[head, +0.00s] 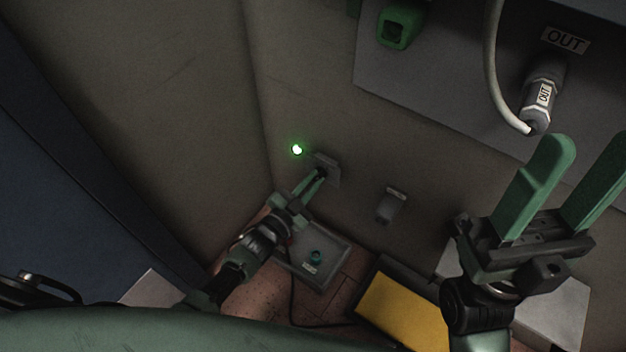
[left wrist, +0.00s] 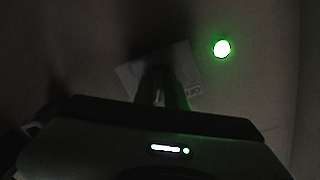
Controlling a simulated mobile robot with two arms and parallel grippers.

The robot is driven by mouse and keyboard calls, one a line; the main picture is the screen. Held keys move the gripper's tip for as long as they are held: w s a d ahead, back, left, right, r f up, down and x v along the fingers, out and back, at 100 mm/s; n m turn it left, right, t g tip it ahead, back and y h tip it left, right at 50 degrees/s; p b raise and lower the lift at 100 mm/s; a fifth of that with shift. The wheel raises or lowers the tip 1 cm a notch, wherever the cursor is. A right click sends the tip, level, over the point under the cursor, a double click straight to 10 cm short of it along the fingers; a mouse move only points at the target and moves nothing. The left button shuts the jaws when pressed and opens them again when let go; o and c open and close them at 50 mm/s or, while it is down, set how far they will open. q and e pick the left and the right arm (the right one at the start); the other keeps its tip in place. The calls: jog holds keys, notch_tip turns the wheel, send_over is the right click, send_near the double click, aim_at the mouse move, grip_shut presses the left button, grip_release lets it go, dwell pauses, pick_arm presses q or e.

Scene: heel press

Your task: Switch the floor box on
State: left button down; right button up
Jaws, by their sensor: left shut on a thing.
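The floor box (head: 335,252) is a low grey box on the tiled floor, with a teal button (head: 316,256) and a small pale label on top. My left gripper (head: 321,173) is away from that button, up at a grey plate (head: 331,168) on the wall. Its fingers are shut on a small part at the plate, which they hide. The left wrist view shows the fingers (left wrist: 163,92) against the plate (left wrist: 130,75), with partly covered lettering. A green light (head: 297,149) glows beside the plate. My right gripper (head: 585,165) is open and empty at the right.
A yellow-topped box (head: 402,307) stands right of the floor box. A small grey fitting (head: 391,205) is on the wall. Higher up are a grey panel with a green socket (head: 401,25) and a plug marked OUT (head: 541,98) with a pale cable. A dark cable lies on the floor.

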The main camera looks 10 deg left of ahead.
pick_arm(q)
jog(key=shift+m, duration=0.5)
jog(key=c, duration=1.5)
grip_release()
jog(key=shift+o, duration=0.2)
